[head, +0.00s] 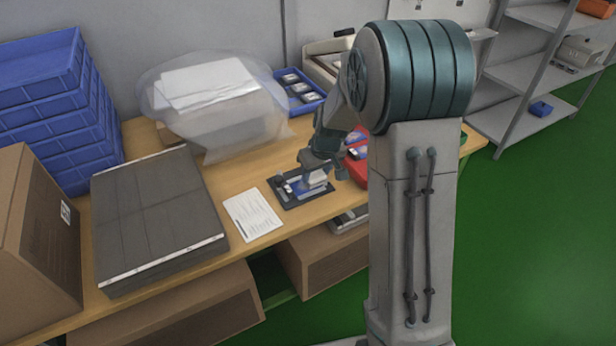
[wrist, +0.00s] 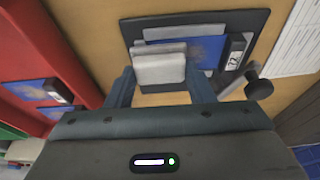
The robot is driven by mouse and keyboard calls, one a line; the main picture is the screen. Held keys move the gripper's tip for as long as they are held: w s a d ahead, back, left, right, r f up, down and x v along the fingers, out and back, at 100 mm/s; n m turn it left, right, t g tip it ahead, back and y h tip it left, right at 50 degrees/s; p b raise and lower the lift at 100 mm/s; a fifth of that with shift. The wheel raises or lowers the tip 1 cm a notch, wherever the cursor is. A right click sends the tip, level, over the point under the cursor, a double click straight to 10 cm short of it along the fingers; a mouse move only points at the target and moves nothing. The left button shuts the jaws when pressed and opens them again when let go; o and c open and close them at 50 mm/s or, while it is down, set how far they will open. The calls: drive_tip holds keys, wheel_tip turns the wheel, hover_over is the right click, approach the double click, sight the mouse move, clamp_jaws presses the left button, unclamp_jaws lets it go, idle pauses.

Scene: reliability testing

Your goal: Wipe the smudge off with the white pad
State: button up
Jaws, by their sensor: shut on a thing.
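My gripper (head: 318,171) is low over a dark mat (head: 293,202) on the wooden bench. In the wrist view its two fingers stand on either side of the white pad (wrist: 160,68), and it is shut on that pad. The pad is above or against a blue flat piece (wrist: 208,52) that lies on the dark mat (wrist: 133,28); I cannot tell whether they touch. A small dark block with a white label (wrist: 235,55) sits at the blue piece's right end. I see no smudge; the pad and gripper cover part of the surface.
A printed sheet (head: 252,214) lies left of the mat. A red bin (head: 354,168) with blue items stands close on the right.

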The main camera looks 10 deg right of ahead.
drive_tip(key=shift+w+d, duration=0.15)
drive_tip(key=shift+d, duration=0.3)
drive_tip(key=shift+r+p, duration=1.9)
drive_tip(key=shift+r, duration=1.1)
wheel_tip(320, 180, up, 3)
drive_tip(key=shift+p, duration=0.95)
drive_tip(key=f+b, duration=0.6)
drive_tip(key=f, duration=0.1)
drive_tip(key=shift+a+f, duration=0.1)
drive_tip(key=shift+a, duration=0.15)
